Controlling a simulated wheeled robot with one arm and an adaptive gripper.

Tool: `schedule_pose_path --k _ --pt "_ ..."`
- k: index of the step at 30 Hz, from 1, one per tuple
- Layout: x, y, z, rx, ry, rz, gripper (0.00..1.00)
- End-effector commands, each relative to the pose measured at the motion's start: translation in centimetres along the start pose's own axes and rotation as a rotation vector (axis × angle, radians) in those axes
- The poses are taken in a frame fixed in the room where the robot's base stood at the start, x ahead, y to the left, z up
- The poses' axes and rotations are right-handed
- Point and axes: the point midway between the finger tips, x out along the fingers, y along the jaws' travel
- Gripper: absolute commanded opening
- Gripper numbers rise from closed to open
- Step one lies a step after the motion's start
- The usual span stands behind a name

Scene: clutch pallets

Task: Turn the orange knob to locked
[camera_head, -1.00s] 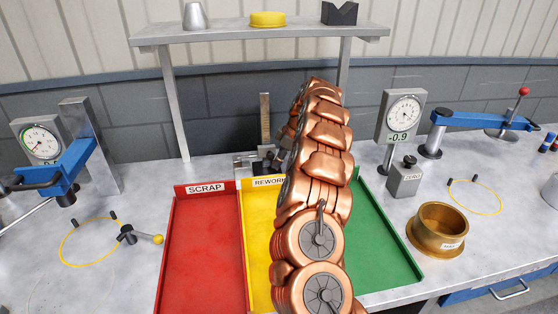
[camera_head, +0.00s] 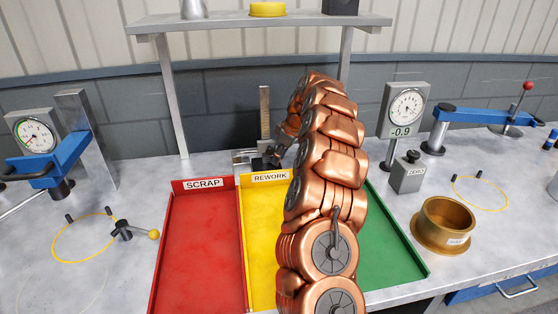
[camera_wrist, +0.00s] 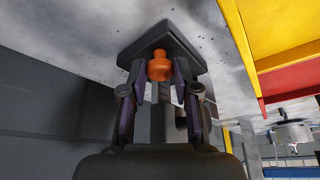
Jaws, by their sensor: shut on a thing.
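The orange knob (camera_wrist: 159,66) shows in the wrist view, on a dark block (camera_wrist: 190,52) on the bench. My gripper (camera_wrist: 160,88) has its two fingers on either side of the knob and is shut on it. In the head view my copper-coloured arm reaches toward the back of the bench, to a small dark fixture (camera_head: 264,158) behind the trays. The knob is hidden in the head view, and no locked mark can be read.
A red SCRAP tray (camera_head: 200,245), a yellow REWORK tray (camera_head: 258,225) and a green tray (camera_head: 398,250) lie in front. A dial gauge (camera_head: 405,108), a grey ZERO box (camera_head: 407,172) and a brass cup (camera_head: 445,222) stand to the right. A shelf (camera_head: 260,24) spans above.

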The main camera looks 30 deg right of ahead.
Motion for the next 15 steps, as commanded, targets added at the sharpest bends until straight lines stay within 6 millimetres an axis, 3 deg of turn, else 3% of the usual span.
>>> schedule_pose_path --k 9,10,15 --pt "0.03 -0.09 0.00 0.006 -0.001 0.000 0.00" --pt "0.03 -0.09 0.00 0.006 -0.001 0.000 0.31" --pt "0.02 -0.08 -0.01 0.006 -0.001 0.001 0.49"
